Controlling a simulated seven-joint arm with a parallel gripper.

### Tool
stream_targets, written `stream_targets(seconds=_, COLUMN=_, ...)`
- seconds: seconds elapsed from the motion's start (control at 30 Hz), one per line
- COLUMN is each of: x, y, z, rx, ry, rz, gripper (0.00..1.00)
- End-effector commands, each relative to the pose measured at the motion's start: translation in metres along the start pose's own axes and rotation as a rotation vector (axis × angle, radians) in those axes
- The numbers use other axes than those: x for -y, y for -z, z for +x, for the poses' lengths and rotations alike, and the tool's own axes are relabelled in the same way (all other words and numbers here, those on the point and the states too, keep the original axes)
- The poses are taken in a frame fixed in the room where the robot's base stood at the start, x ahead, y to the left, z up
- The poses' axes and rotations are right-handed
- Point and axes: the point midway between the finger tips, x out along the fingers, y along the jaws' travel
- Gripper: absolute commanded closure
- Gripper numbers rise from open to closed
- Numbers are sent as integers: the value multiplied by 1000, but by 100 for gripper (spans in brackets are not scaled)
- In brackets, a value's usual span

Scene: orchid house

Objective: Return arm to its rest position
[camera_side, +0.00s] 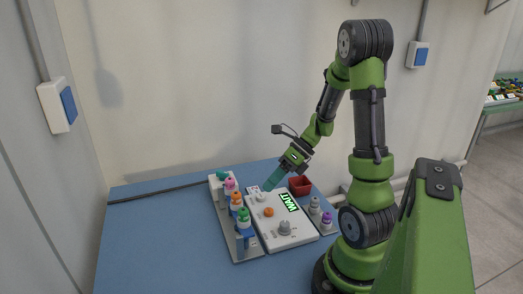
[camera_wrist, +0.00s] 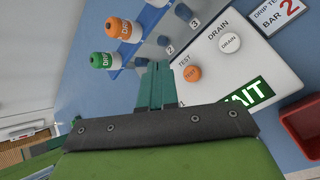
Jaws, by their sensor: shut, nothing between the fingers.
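My gripper (camera_side: 268,186) is a teal-fingered jaw at the end of my green and black arm. It is shut and empty, pointing down over the far end of the white control panel (camera_side: 275,240). In the wrist view its fingers (camera_wrist: 158,70) are together near the orange TEST button (camera_wrist: 192,74). The side view does not show clearly whether the tips touch the panel. The panel's green display (camera_side: 287,202) reads WAIT. A pale DRAIN button (camera_wrist: 230,43) and a grey knob (camera_side: 285,227) are also on the panel.
A rack (camera_side: 232,246) with several coloured-cap bottles stands left of the panel. The blue tabletop (camera_side: 155,240) is clear at left. A wall stands behind.

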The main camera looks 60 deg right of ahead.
Motion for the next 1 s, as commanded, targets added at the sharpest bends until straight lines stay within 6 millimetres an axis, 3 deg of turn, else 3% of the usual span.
stream_targets(seconds=0.17, x=3, y=10, z=1, rx=-49, ry=17, rz=-159, gripper=100)
stream_targets(seconds=0.27, x=-5, y=16, z=1, rx=-132, ry=33, rz=-426, gripper=100)
stream_targets(seconds=0.37, x=-25, y=10, z=2, rx=-240, ry=39, rz=-799, gripper=100)
stream_targets(seconds=0.57, x=-74, y=-12, z=1, rx=-437, ry=44, rz=-1563, gripper=100)
stream_targets(seconds=0.7, x=-122, y=-31, z=-2, rx=-564, ry=72, rz=-2134, gripper=100)
stream_targets(seconds=0.8, x=-156, y=-41, z=-5, rx=-618, ry=117, rz=-2447, gripper=100)
stream_targets(seconds=1.0, x=-207, y=-46, z=-10, rx=-600, ry=206, rz=-2734, gripper=100)
